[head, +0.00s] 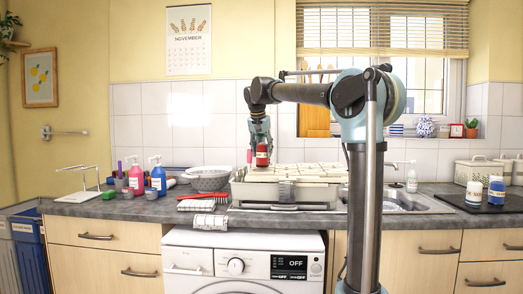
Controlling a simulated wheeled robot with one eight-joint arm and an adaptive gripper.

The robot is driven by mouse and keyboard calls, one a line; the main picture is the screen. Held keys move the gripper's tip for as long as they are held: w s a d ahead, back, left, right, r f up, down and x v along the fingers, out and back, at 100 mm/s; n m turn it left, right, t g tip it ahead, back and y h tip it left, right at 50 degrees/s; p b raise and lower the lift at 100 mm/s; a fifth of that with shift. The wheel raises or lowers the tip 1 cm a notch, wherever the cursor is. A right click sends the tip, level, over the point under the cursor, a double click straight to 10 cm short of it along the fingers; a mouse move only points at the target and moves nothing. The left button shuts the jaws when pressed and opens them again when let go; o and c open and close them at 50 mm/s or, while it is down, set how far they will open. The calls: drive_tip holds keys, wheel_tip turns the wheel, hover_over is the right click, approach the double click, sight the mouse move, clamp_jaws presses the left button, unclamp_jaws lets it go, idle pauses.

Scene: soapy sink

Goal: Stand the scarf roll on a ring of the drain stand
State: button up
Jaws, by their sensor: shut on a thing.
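My gripper (262,143) points down over the sink area and is shut on a small red roll with a pale band (262,158), which looks like the scarf roll. The roll is upright, at the back edge of the pale slatted top (290,170) over the sink. I cannot tell whether it touches that top. A small pink piece (249,156) shows just left of it. A white wire stand (82,182) on the far left of the counter may be the drain stand; its rings cannot be made out.
Soap bottles (136,176) and a grey colander (208,178) stand left of the sink. Two blue-and-white jars (474,193) stand on a dark mat at right.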

drive_tip(key=shift+f, duration=0.5)
idle(0.6)
drive_tip(key=o, duration=1.3)
drive_tip(key=shift+r, duration=0.1)
drive_tip(key=shift+r, duration=6.4)
drive_tip(key=shift+d, duration=0.1)
